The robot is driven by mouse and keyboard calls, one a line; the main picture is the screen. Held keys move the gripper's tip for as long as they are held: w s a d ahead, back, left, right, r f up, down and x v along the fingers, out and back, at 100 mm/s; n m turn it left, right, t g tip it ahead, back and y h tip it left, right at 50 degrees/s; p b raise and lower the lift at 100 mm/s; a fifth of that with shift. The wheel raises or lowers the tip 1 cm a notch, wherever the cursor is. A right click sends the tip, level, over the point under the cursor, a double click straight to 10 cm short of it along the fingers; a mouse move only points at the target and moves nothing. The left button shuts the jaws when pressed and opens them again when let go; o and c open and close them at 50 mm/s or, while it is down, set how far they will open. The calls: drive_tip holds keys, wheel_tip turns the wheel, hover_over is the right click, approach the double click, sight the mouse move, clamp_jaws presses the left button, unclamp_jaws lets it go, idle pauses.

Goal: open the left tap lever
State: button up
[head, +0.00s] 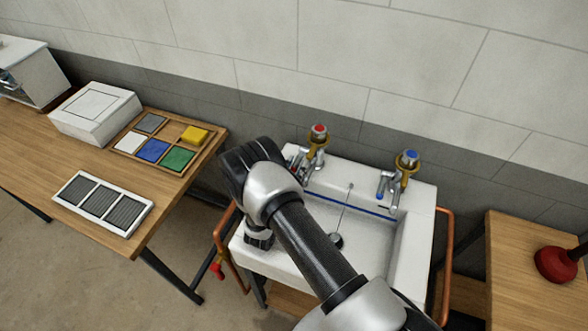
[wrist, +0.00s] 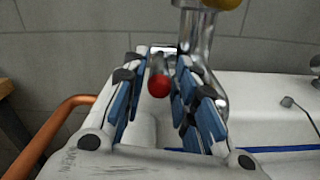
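The left tap (head: 316,143), with a red cap and a brass-coloured collar, stands at the back left of the white sink (head: 418,225). Its chrome body also shows in the wrist view (wrist: 203,35). Its lever ends in a red tip (wrist: 158,86) and points toward the wrist camera. My gripper (wrist: 165,62) is open, with its blue-padded fingers on either side of the lever. In the head view my wrist hides most of the fingers and part of the lever.
The right tap (head: 407,160), with a blue cap, stands at the sink's back right. Copper pipes (head: 445,255) run at both sides of the sink. A wooden bench (head: 30,150) with a tray of coloured blocks is at left. A red plunger (head: 556,264) is at right.

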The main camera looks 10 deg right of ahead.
clamp_jaws()
idle(0.3)
idle(0.4)
